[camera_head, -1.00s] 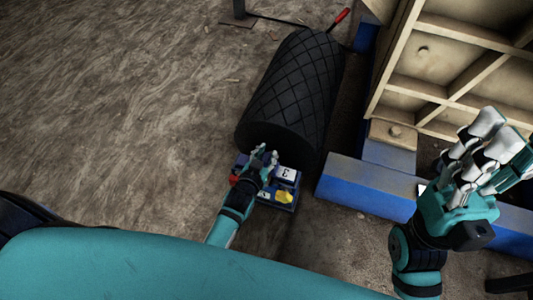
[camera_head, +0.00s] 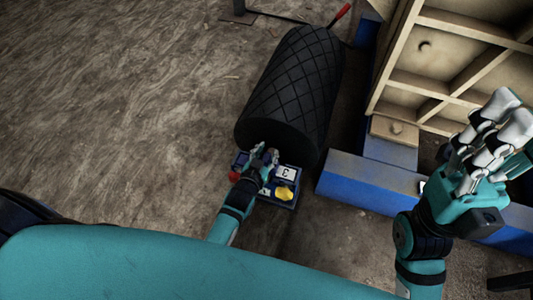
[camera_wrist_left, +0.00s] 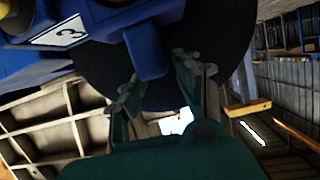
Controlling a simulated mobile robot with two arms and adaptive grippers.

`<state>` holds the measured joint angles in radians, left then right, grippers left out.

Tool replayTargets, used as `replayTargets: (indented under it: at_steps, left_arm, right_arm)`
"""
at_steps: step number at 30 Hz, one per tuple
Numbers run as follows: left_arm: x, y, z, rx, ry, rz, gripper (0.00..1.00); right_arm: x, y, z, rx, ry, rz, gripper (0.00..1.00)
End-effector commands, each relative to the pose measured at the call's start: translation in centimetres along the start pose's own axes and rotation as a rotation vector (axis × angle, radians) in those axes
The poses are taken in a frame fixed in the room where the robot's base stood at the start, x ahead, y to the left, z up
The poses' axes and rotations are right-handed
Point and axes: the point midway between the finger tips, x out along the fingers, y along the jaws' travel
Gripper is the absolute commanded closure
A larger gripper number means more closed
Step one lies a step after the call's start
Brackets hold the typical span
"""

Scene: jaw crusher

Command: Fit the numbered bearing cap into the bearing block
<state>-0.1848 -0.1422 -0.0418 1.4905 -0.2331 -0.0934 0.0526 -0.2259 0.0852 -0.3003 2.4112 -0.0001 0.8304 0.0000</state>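A blue part with a white "3" label (camera_head: 286,172) sits at the near end of the black roller in the head view. I take it for the numbered bearing cap on its block; where one ends and the other begins is unclear. The label also shows at upper left in the left wrist view (camera_wrist_left: 65,33). My left gripper (camera_head: 265,157) is over the left side of this assembly. In the wrist view its fingers (camera_wrist_left: 155,88) are apart, with a blue bar (camera_wrist_left: 147,50) beyond and between them; contact is unclear. My right gripper (camera_head: 505,120) is raised at right, holding nothing visible.
The black ridged roller (camera_head: 292,95) lies just beyond the assembly. A yellow piece (camera_head: 285,193) and a red piece (camera_head: 234,176) sit on it. A blue beam (camera_head: 370,185) and a beige ribbed frame (camera_head: 440,60) stand to the right. The floor at left is clear.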

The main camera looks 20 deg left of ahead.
Motion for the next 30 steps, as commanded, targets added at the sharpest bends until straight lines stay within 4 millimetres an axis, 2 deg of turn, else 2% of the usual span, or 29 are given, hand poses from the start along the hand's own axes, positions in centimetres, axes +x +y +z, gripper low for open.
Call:
replayTargets:
  at_steps: [1, 3, 4, 14, 17, 24, 30]
  left_arm:
    - [0.0, 0.0, 0.0, 0.000, -0.001, 0.000, 0.58]
    - [0.0, 0.0, 0.1, 0.000, -0.002, 0.000, 0.49]
    - [0.0, 0.0, 0.1, 0.000, -0.003, 0.000, 0.48]
    - [-0.6, 0.0, 0.5, 0.000, -0.010, 0.000, 0.48]
    - [-1.9, 0.0, 0.5, 0.000, -0.009, 0.000, 0.48]
    - [-7.1, 0.0, 0.4, 0.000, -0.009, 0.000, 0.48]
    - [-10.5, 0.0, 0.2, 0.001, -0.006, 0.000, 0.48]
  right_arm:
    - [0.1, 0.0, 0.0, 0.000, 0.002, 0.000, 0.60]
    - [0.1, 0.0, -0.1, 0.000, 0.003, 0.000, 0.60]
    - [0.1, 0.0, -0.1, 0.000, 0.003, 0.000, 0.60]
    - [-0.1, 0.0, 0.0, -0.001, -0.003, -0.002, 0.60]
    - [-0.1, 0.0, 0.0, 0.000, -0.003, -0.003, 0.60]
    - [-0.1, 0.0, 0.0, 0.000, -0.003, -0.002, 0.60]
    - [-0.1, 0.0, 0.0, 0.000, -0.003, -0.002, 0.60]
